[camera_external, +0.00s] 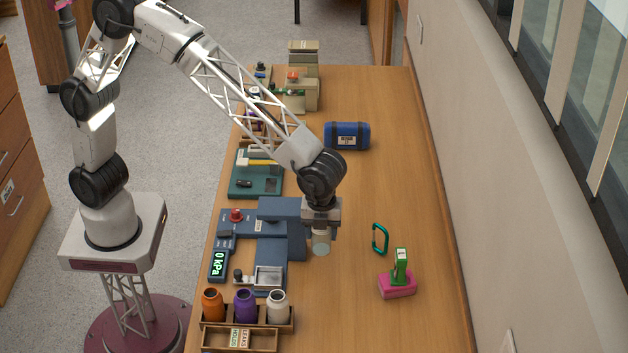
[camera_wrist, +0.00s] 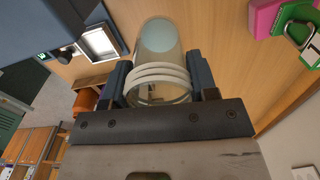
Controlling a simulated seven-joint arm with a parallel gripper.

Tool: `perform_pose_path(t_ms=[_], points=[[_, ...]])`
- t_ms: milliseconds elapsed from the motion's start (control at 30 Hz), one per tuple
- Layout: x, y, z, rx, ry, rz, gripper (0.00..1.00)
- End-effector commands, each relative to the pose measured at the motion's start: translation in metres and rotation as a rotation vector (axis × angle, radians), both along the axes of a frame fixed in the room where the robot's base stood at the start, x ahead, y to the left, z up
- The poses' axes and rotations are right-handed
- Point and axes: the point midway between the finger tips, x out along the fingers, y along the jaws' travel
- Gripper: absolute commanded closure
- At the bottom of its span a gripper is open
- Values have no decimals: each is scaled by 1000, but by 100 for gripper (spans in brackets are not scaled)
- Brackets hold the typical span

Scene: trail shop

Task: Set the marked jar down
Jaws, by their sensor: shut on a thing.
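My gripper (camera_external: 321,228) is shut on a clear jar (camera_external: 321,246), with its fingers on either side of it. In the wrist view, the jar (camera_wrist: 157,45) shows ridged rings near the fingers and a pale blue round end away from them. My gripper (camera_wrist: 158,82) points down over the table, just right of the blue-grey test device (camera_external: 272,236). I cannot tell whether the jar touches the table, and no mark on it is readable.
A wooden rack (camera_external: 286,325) at the front holds orange, purple and white jars. A tray with HOLDS and LEAKS labels (camera_external: 240,338) is before it. The device's readout (camera_external: 219,263) shows 0 kPa. Table between is clear.

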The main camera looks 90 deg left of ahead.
Motion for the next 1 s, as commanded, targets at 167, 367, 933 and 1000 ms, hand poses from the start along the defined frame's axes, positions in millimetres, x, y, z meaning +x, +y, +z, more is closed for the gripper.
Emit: perform_pose_path(t_ms=[167,367,933,1000], points=[[4,20,1,0,0,41,73],[11,53,2,0,-1,111,73],[19,148,3,0,-1,318,73],[19,152,3,0,-1,326,73]])
